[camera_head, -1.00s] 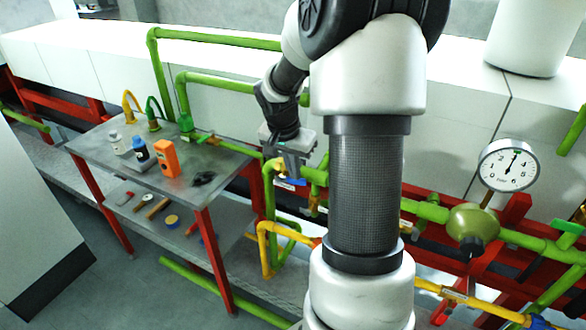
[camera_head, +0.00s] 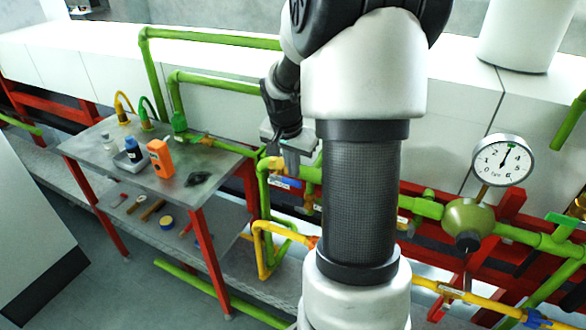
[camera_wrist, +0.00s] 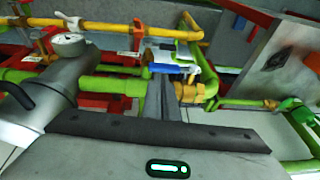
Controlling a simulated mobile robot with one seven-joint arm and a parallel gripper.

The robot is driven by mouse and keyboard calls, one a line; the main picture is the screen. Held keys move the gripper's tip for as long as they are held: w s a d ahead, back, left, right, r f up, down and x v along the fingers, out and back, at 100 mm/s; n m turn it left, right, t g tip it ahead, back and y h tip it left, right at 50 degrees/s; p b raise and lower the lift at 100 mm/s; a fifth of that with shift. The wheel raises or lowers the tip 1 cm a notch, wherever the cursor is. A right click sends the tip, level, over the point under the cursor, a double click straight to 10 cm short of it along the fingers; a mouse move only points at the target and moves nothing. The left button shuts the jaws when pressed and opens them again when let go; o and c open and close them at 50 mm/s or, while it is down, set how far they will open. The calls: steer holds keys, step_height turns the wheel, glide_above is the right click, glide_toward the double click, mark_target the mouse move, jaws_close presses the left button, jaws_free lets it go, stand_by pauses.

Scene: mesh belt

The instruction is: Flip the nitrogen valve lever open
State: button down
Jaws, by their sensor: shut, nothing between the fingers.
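My gripper (camera_head: 291,166) is shut and empty, pointing down over the green pipework right of the metal table. Its closed fingers (camera_wrist: 160,98) show as a narrow grey pair in the wrist view. A brass valve body (camera_wrist: 190,93) on the green line is just right of the fingers there, with a blue part (camera_wrist: 203,68) beyond it. I cannot tell whether the fingers touch it. A green lever (camera_head: 197,137) on a brass fitting lies near the table's back edge. Which lever is the nitrogen one is not readable, and my arm hides part of the pipes.
The table (camera_head: 215,165) carries an orange device (camera_head: 161,159) and bottles. A round pressure gauge (camera_head: 502,160) and green regulator (camera_head: 468,222) stand right of my arm. Yellow pipes (camera_head: 270,228) run below the green ones. White cabinets (camera_head: 215,105) stand behind.

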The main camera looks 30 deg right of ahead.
steer(key=d+p+v, duration=0.1)
steer(key=p+v, duration=0.1)
steer(key=v, duration=1.2)
steer(key=s+a+r+n+t+y+p, duration=0.1)
steer(key=a+r+n, duration=0.25)
steer(key=a, duration=0.55)
steer(key=a+r+n+t, duration=0.2)
steer(key=a+r+n, duration=0.15)
steer(key=a, duration=0.55)
steer(key=s+a+n, duration=0.2)
steer(key=s, duration=0.5)
steer(key=s+a+f+n+y+p, duration=0.1)
steer(key=s+a+n, duration=0.1)
steer(key=s, duration=0.6)
steer(key=shift+s+a+n+y, duration=0.2)
steer(key=shift+s+n+y, duration=0.15)
steer(key=shift+n, duration=0.25)
steer(key=shift+f, duration=0.1)
